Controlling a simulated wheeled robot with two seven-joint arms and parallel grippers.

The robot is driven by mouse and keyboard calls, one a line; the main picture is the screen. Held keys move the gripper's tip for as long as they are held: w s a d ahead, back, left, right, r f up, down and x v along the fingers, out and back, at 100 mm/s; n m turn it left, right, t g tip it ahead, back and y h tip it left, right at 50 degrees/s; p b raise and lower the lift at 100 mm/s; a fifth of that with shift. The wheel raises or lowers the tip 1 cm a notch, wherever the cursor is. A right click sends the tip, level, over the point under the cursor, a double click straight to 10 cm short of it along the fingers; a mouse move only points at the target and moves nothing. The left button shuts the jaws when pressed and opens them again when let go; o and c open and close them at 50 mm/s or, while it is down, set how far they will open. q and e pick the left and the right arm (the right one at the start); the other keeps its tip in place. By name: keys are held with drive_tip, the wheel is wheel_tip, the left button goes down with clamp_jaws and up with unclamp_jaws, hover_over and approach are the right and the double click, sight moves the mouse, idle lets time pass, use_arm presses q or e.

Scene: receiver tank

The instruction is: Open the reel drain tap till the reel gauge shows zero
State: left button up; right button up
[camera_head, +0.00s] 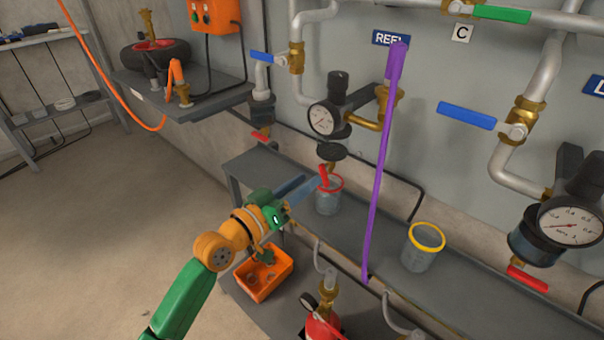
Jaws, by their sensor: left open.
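The reel gauge (324,119) is a white dial in a black rim on a dark regulator, left of the REEL sign (390,38). Its needle is too small to read surely. Below it hangs a dark bowl with a brass drain fitting, and the reel drain tap's red lever (324,176) points downward. A clear cup with a red rim (328,198) stands on the shelf beneath. My right gripper is not in view.
A purple strap or hose (378,170) hangs right of the reel gauge. A yellow-rimmed cup (424,247) stands farther right on the grey shelf (375,215). An orange bin (264,274) sits below my left arm. Another gauge (571,225) is at right. Floor at left is clear.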

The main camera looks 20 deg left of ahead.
sight(320, 171)
use_arm(q)
drive_tip(key=x, duration=0.3)
drive_tip(key=shift+w+d, duration=0.25)
drive_tip(key=shift+w, duration=0.25)
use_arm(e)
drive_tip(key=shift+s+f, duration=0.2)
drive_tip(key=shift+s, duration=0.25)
